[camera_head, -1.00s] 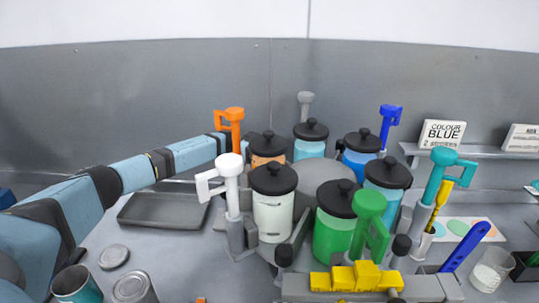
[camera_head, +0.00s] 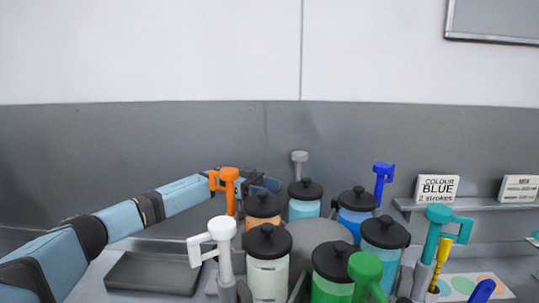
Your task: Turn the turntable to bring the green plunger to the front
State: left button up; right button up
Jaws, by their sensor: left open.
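The turntable (camera_head: 311,233) shows as a grey round top ringed by black-lidded jars. The green plunger (camera_head: 366,268) stands at the near right side, beside the green jar (camera_head: 331,290), and is cut off by the bottom edge. The white plunger (camera_head: 222,235) stands at the near left, the orange plunger (camera_head: 229,183) at the far left. A grey plunger (camera_head: 299,160) and a blue plunger (camera_head: 383,177) stand at the back, a teal plunger (camera_head: 437,225) at the right. My left gripper (camera_head: 268,184) is open behind the orange plunger, partly hidden by it. My right gripper is out of view.
A grey tray (camera_head: 150,273) lies left of the turntable. A wall shelf (camera_head: 470,207) at the right holds a "COLOUR BLUE 2 strokes" sign (camera_head: 436,188) and another sign (camera_head: 519,188).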

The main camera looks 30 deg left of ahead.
pick_arm(q)
notch_tip(320, 180, up, 13)
jog(key=shift+f+b, duration=0.2)
jog(key=shift+b, duration=0.15)
jog(key=shift+d, duration=0.1)
